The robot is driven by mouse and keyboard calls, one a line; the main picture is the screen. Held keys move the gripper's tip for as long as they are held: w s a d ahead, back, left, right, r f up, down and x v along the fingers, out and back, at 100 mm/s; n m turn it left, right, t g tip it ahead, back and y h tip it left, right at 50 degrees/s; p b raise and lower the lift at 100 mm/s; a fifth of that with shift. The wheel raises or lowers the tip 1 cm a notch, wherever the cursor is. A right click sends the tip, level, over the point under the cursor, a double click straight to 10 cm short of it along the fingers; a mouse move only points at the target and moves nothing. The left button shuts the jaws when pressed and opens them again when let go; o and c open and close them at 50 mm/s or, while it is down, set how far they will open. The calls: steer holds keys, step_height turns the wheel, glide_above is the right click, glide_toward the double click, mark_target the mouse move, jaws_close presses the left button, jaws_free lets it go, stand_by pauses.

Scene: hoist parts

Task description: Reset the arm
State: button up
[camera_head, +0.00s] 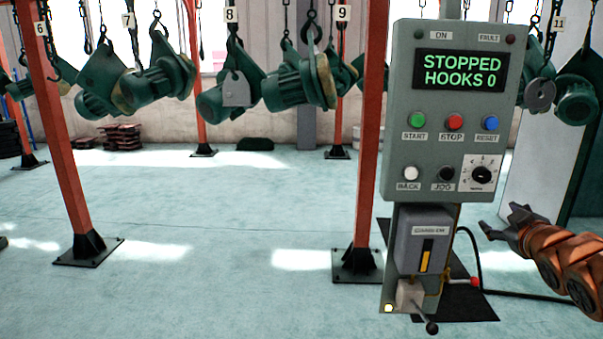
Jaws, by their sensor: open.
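My gripper (505,222) is at the right, at the end of my orange arm. Its dark fingers are apart and empty, pointing left. It is to the right of the grey control box (400,170) and lower than its buttons, not touching it as far as I can tell. The box's display (460,70) reads "STOPPED HOOKS 0". It carries a green START button (417,120), a red STOP button (455,122), a blue RESET button (490,123), a white BACK button (411,173), a black JOG button (446,174) and a dial (482,175).
A lower box (405,245) with a yellow slot and a lever (431,326) stand below the panel. A black cable runs at the right. Green motors (160,82) hang from chains on numbered hooks. Orange posts (371,120) stand on black feet. The floor at left is open.

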steer(key=s+a+f+m+g, duration=0.4)
steer(key=s+a+f+g, duration=0.7)
steer(key=s+a+f, duration=0.45)
steer(key=s+a+f+g+y, duration=0.1)
steer(key=s+a+f+g, duration=0.1)
steer(key=s+a, duration=0.35)
steer(key=s+a+f+m+g+y, duration=0.1)
steer(key=s+a+g, duration=0.15)
steer(key=s, duration=0.55)
steer(key=s+a+f+g+y, duration=0.1)
steer(key=s+a+f+g, duration=0.15)
steer(key=s, duration=0.45)
steer(key=s+p+v, duration=0.3)
steer(key=p+v, duration=1)
steer(key=v, duration=0.1)
steer(key=shift+w+a+r+t, duration=0.2)
steer(key=shift+a+r+t, duration=0.1)
steer(key=shift+r, duration=0.1)
